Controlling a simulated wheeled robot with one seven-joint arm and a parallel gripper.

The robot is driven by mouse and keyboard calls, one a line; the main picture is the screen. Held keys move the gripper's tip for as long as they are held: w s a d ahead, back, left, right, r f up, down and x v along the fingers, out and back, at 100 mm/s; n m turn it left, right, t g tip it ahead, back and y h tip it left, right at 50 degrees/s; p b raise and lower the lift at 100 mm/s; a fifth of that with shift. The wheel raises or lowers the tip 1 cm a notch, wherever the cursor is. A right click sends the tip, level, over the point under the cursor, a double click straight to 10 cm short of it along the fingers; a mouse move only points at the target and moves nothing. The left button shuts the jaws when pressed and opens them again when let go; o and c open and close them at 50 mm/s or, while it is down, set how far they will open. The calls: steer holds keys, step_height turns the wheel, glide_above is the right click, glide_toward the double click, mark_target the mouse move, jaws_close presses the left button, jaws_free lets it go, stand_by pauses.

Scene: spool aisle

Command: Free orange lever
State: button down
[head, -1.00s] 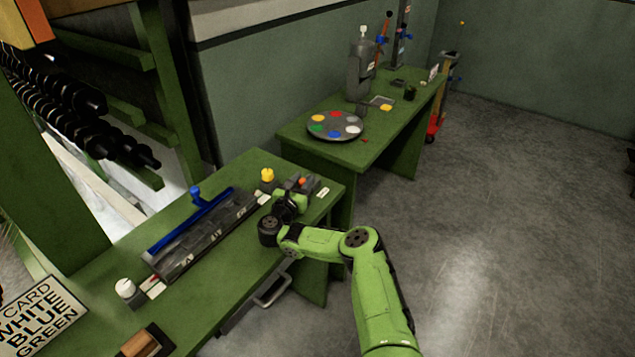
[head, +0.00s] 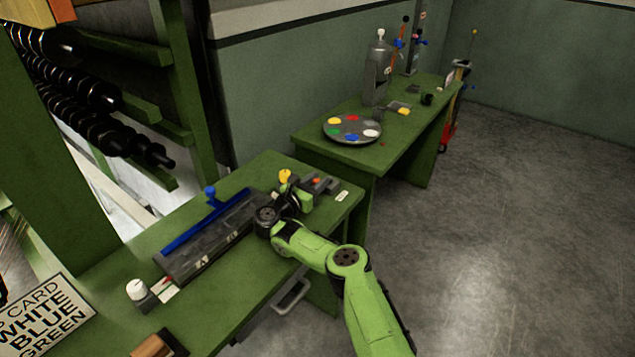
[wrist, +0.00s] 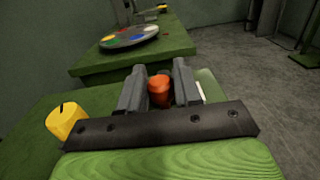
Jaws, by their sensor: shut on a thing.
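An orange-red knob, the orange lever (wrist: 159,88), sits between the two fingers of my gripper (wrist: 160,92) in the wrist view. The fingers are shut on it from both sides. In the head view the lever (head: 316,181) shows as a small orange spot on a dark grey fixture (head: 326,187) at the far right end of the near green bench. My gripper's wrist partly covers the near side of that fixture. How the lever is seated below the fingers is hidden.
A yellow knob (head: 285,176) stands just left of the gripper; it also shows in the wrist view (wrist: 66,122). A long grey rack with a blue bar (head: 205,222) lies along the near bench. A second bench holds a disc with coloured pads (head: 352,129). The floor at right is clear.

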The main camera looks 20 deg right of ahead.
steer(key=c, duration=0.9)
jaws_free()
steer(key=p+v, duration=0.2)
steer(key=v, duration=0.1)
steer(key=p+v, duration=0.2)
steer(key=v, duration=0.2)
steer(key=r+p+v, duration=0.1)
steer(key=p+v, duration=0.1)
steer(key=v, duration=0.1)
steer(key=shift+s+a, duration=0.25)
steer(key=shift+a, duration=0.1)
steer(key=p+v, duration=0.2)
steer(key=p, duration=0.4)
steer(key=shift+s+a, duration=0.15)
steer(key=shift+p+v, duration=0.95)
steer(key=shift+s+a+f, duration=0.15)
steer(key=shift+a+f, duration=0.1)
steer(key=shift+f, duration=0.15)
